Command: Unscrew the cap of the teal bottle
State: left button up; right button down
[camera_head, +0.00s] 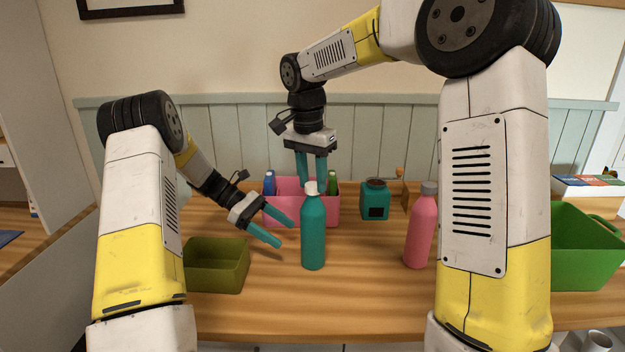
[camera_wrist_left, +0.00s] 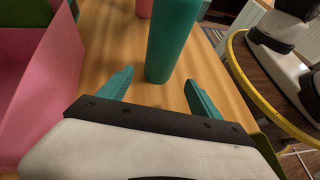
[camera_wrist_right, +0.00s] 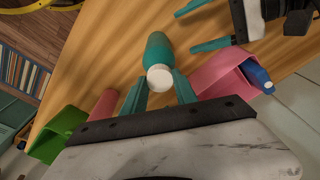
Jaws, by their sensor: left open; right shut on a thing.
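The teal bottle (camera_head: 313,235) stands upright on the table, with its white cap (camera_head: 311,187) on top. My right gripper (camera_head: 312,180) points straight down over the bottle and is shut on the cap; the right wrist view shows the white cap (camera_wrist_right: 159,78) between its fingertips. My left gripper (camera_head: 286,231) is open, low over the table just left of the bottle. In the left wrist view the bottle body (camera_wrist_left: 170,45) stands ahead of the two spread fingers, apart from them.
A pink bin (camera_head: 330,211) with bottles stands behind the teal bottle. An olive box (camera_head: 218,266) is at left, a teal jar (camera_head: 375,200) behind right, a pink bottle (camera_head: 420,230) right, and a green crate (camera_head: 580,250) far right. The table front is clear.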

aim_at(309, 251)
pick_arm(q)
jog(key=shift+x, duration=4.95)
grip_shut()
jog(key=shift+f, duration=0.25)
